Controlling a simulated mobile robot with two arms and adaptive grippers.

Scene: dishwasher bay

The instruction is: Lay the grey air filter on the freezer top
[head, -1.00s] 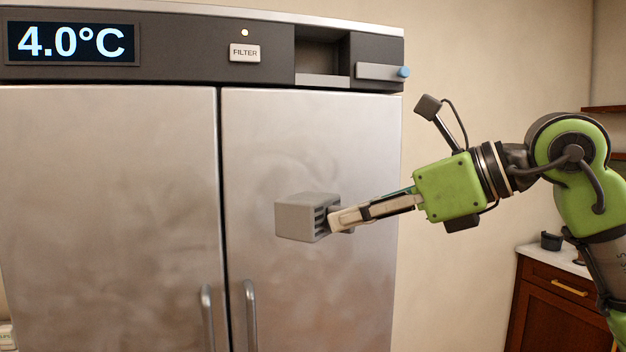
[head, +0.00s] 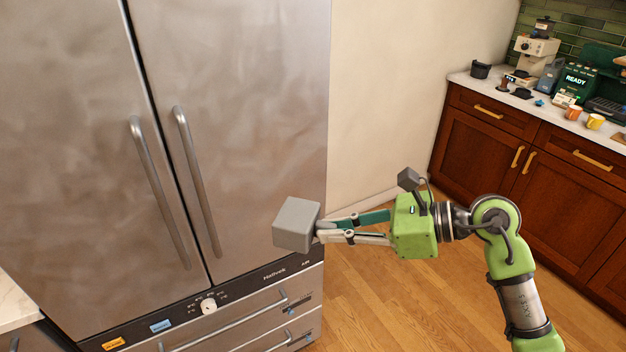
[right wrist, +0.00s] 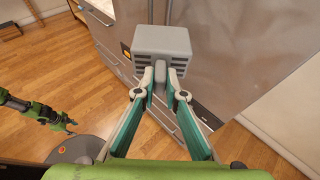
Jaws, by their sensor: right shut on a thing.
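The grey air filter (head: 296,224) is a small box with a slotted side, which shows in the right wrist view (right wrist: 162,42). My right gripper (head: 322,230) is shut on its near end and holds it in the air in front of the right door of the steel fridge-freezer (head: 262,110). The unit's top is out of the head view now. In the right wrist view, part of my left arm with its gripper (right wrist: 69,126) shows at the left, small and away from the filter; its jaws are too small to judge.
Long door handles (head: 197,180) and lower drawers (head: 255,320) with a dial (head: 208,306) are on the unit's front. A wooden counter (head: 500,125) with a coffee machine (head: 536,52) and cups stands at right. Open wooden floor (head: 375,300) lies between.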

